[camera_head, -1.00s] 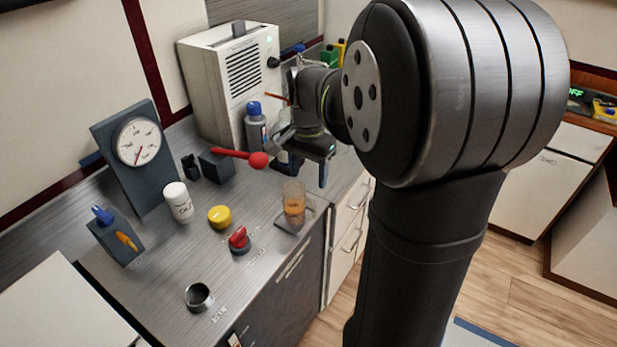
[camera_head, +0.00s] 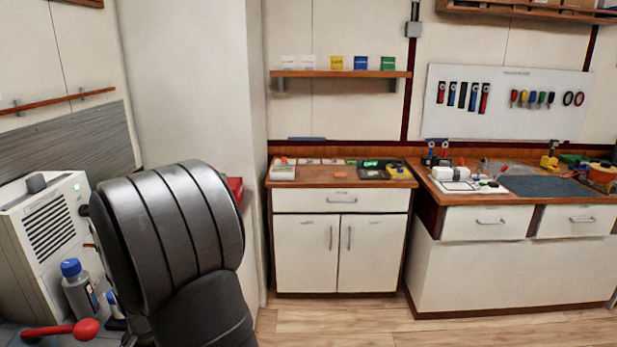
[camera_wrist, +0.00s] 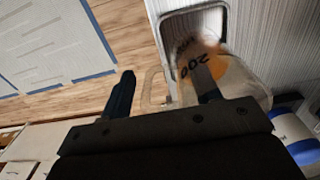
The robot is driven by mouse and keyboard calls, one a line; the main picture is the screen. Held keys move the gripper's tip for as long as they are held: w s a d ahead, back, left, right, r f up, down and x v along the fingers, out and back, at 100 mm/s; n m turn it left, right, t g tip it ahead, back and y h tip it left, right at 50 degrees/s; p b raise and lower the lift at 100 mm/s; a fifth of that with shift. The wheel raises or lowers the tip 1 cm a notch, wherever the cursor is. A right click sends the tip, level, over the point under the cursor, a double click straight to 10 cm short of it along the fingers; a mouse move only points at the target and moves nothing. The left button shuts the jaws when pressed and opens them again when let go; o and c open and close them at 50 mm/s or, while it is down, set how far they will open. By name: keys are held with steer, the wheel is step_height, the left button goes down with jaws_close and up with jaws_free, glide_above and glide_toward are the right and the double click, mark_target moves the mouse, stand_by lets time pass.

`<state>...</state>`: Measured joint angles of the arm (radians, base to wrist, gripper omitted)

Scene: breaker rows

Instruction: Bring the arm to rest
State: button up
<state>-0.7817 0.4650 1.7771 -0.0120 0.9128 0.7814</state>
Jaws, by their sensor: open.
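In the head view my dark arm fills the lower left, and my gripper is not visible there.
Cabinets (camera_head: 340,250) and a workbench (camera_head: 520,265) are across the room. Open floor (camera_head: 420,330) lies before them.

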steer(key=shift+r, duration=1.95)
steer(key=o, duration=0.9)
steer(key=shift+o, duration=0.2)
steer(key=shift+a+r, duration=0.1)
steer(key=shift+r, duration=0.15)
steer(key=r, duration=0.1)
steer(key=a+r+m, duration=0.1)
steer(key=r, duration=0.1)
steer(key=shift+s+a+r+y, duration=0.2)
steer(key=shift+s+a+y, duration=0.1)
steer(key=shift+y, duration=0.1)
steer(key=s+a+r, duration=0.2)
steer(key=s+a, duration=0.2)
steer(key=a, duration=0.2)
steer(key=s+a+r+n, duration=0.1)
steer(key=s+a+r, duration=0.1)
steer(key=s+a, duration=0.35)
steer(key=s+a+r, duration=0.2)
steer(key=a+r, duration=0.1)
steer(key=a, duration=0.5)
steer(key=shift+h, duration=0.3)
steer(key=f, duration=0.9)
steer(key=shift+w+d+f, duration=0.1)
steer(key=shift+d+f, duration=0.15)
steer(key=shift+f, duration=0.15)
